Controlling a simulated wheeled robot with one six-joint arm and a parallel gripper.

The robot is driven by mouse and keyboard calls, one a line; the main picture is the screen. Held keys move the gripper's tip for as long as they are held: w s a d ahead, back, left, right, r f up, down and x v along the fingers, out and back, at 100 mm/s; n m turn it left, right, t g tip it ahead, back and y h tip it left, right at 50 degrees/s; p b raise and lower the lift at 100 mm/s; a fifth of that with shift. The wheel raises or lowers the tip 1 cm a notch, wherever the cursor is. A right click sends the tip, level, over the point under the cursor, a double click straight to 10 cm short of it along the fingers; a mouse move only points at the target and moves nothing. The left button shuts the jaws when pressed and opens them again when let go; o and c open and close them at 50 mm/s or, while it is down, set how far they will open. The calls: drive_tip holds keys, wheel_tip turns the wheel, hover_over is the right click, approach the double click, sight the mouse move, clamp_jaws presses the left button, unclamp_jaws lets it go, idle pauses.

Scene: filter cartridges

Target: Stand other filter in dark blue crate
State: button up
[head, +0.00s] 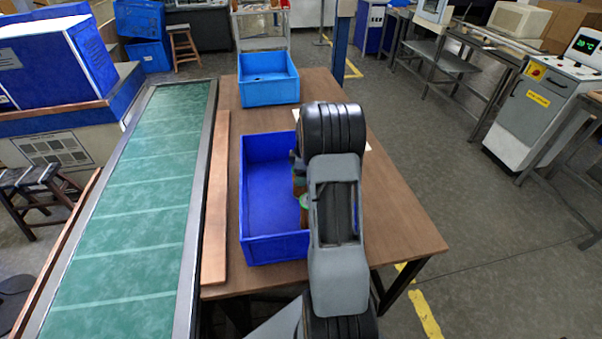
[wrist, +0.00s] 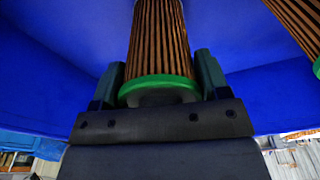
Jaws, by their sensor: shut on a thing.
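The dark blue crate (head: 268,248) stands on the brown table, its right part hidden behind my arm. In the wrist view, my gripper (wrist: 160,85) is shut on a filter (wrist: 160,40) with brown pleats and a green end cap, the fingers on either side of the cap. Blue crate walls surround it in that view. A second brown filter with a green cap (wrist: 298,22) shows at the upper right, partly cut off and apart from the held one. In the head view, a green cap and brown pleats peek out beside my arm. Whether the held filter touches the crate floor cannot be told.
A light blue crate (head: 268,97) stands farther back on the table (head: 392,228). A green conveyor (head: 135,200) runs along the left, with a wooden strip (head: 216,200) beside it. The left part of the dark blue crate looks empty. The table's right side is clear.

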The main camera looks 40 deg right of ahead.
drive_tip(key=o, duration=0.5)
drive_tip(key=shift+f, duration=0.15)
drive_tip(key=o, duration=0.5)
drive_tip(key=shift+c, duration=0.2)
